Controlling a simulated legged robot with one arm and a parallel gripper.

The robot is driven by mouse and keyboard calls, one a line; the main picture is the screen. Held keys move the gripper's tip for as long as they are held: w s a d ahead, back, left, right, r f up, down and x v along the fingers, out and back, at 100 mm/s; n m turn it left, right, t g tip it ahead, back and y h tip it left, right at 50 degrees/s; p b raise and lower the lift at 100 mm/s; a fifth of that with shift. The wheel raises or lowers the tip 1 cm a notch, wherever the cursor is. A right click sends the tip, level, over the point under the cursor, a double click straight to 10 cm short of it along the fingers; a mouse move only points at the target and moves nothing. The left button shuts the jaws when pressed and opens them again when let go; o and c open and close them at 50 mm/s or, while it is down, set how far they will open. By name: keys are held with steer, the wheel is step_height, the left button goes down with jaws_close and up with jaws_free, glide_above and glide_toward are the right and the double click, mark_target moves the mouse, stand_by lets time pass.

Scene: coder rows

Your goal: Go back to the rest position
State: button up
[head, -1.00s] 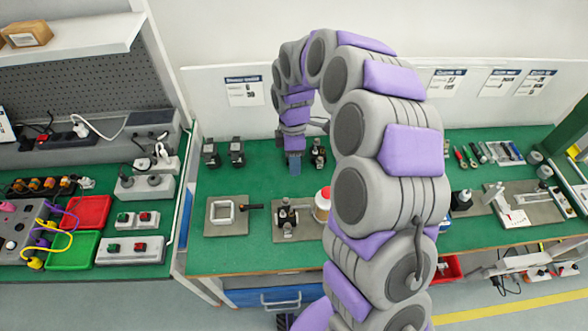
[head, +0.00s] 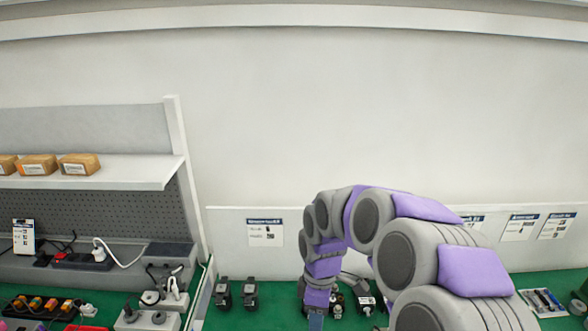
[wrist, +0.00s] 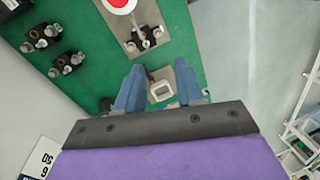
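My gripper (wrist: 158,84) shows in the wrist view with its two blue fingers apart and nothing between them. It points down over the green bench (wrist: 182,52). A light square frame (wrist: 161,91) shows beyond the gap between the fingers, on the bench below. In the head view my gripper (head: 316,320) hangs at the bottom edge, with its tips cut off or hard to make out. My purple and grey arm arches from the lower right over the bench.
Two black devices (head: 236,293) stand left of my gripper in the head view, and others (head: 365,302) stand close on its right. A shelf (head: 110,172) with brown boxes (head: 79,164) is at the left. A low white panel (head: 350,240) backs the bench.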

steer(key=s+d+r+m, duration=0.2)
steer(key=s+m, duration=0.3)
steer(key=s, duration=0.4)
steer(key=s+d+r+m, duration=0.2)
steer(key=s+m, duration=0.3)
steer(key=s, duration=0.4)
steer(key=s+d+r+m, duration=0.2)
steer(key=s+d+m, duration=0.2)
steer(key=s, duration=0.6)
steer(key=shift+d+r+m, duration=0.35)
steer(key=shift+r+m, duration=0.05)
steer(key=shift+m, duration=0.4)
